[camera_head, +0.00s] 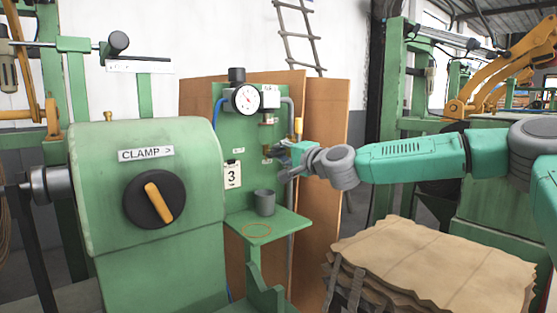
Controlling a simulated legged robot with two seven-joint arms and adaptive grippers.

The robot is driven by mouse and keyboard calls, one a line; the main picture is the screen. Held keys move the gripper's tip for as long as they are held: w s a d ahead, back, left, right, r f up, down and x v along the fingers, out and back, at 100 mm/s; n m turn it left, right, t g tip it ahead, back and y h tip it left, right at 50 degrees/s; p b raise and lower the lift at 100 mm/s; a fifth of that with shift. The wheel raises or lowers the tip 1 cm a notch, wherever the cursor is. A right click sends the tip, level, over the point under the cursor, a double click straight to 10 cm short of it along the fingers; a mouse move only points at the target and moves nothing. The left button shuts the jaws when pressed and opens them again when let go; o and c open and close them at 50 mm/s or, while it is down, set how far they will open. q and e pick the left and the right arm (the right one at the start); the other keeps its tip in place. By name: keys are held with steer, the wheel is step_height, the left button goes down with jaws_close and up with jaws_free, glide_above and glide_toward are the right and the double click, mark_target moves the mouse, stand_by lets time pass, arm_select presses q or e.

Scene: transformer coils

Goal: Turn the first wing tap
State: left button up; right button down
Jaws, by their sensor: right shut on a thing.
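The green panel (234,137) stands in the middle, with a gauge, pipes and small brass fittings on it. My right gripper (277,152) is at the right side of the panel, below the gauge. It is shut on a small part there, likely the wing tap, which the fingers hide. A brass fitting (267,121) shows just above the gripper. My left gripper is not in view.
A grey cup (264,202) stands on the green shelf (285,224) below the gripper. The green clamp machine (100,205) with its yellow-handled knob (158,202) fills the left front. Stacked brown sheets (440,255) lie at the lower right.

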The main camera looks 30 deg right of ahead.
steer(key=shift+d+f+m+b, duration=0.15)
steer(key=shift+f+m+b, duration=0.35)
steer(key=shift+m, duration=0.6)
steer(key=c, duration=1.6)
jaws_free()
steer(key=shift+d+r, duration=0.1)
steer(key=shift+d, duration=0.1)
steer(key=shift+s+r, duration=0.1)
steer(key=shift+s, duration=0.15)
steer(key=shift+s+d, duration=0.15)
steer(key=shift+s, duration=1.75)
steer(key=shift+s+d, duration=0.15)
steer(key=shift+s, duration=1.75)
steer(key=shift+s+d, duration=0.15)
steer(key=shift+s, duration=1.75)
